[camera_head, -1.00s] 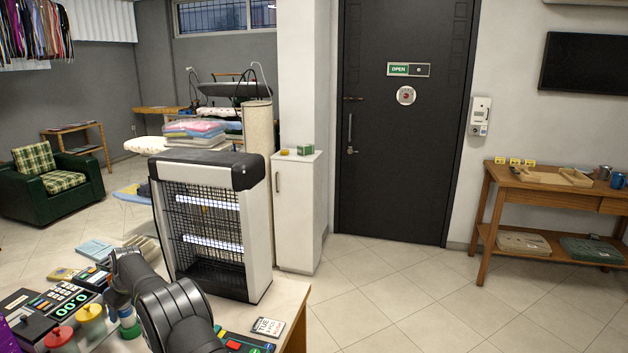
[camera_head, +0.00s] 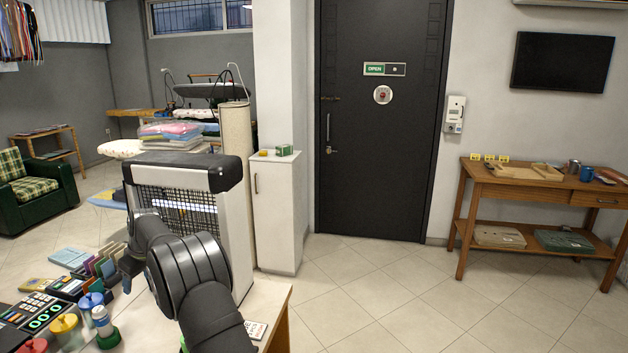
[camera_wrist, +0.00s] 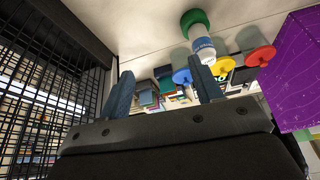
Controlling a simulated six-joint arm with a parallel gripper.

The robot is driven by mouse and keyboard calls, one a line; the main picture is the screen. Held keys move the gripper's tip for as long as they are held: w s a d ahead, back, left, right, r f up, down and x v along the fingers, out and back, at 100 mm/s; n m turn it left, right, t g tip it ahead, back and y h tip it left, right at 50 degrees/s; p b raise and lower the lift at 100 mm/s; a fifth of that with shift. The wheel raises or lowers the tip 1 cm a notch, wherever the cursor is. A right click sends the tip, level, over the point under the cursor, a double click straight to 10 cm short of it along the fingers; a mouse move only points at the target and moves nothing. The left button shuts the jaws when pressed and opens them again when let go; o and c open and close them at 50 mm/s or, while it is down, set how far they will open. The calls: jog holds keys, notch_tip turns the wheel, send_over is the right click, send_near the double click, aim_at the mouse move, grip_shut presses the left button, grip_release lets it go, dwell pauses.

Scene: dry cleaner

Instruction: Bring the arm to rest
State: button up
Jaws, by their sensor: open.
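My gripper (camera_wrist: 163,90) shows in the wrist view with its two dark fingers well apart and nothing between them. Beyond the fingers lie small colored book-like items and jars on the counter. In the head view my dark arm reaches over the counter (camera_head: 268,300) in front of the black-and-white caged appliance (camera_head: 185,185). The fingers themselves are hard to make out there, hidden by or merged with the arm.
The appliance's wire grille (camera_wrist: 45,90) is close on the left in the wrist view. A white bottle with a green base (camera_wrist: 203,45), a red-lidded jar (camera_wrist: 262,56) and a purple box (camera_wrist: 292,72) are near. A keypad terminal (camera_head: 40,312) sits at the counter's left. Floor to the right is clear.

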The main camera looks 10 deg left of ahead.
jog(key=w+d+f+m+t, duration=0.1)
jog(key=w+d+f+m, duration=0.15)
jog(key=w+d, duration=0.45)
jog(key=s+a+f, duration=0.1)
jog(key=a+f, duration=0.2)
jog(key=s+a+f, duration=0.1)
jog(key=a+f, duration=0.2)
jog(key=s+a+f, duration=0.1)
jog(key=a+f, duration=0.2)
jog(key=a, duration=0.1)
jog(key=shift+s+f, duration=0.3)
jog(key=shift+s, duration=0.1)
jog(key=shift+f, duration=0.7)
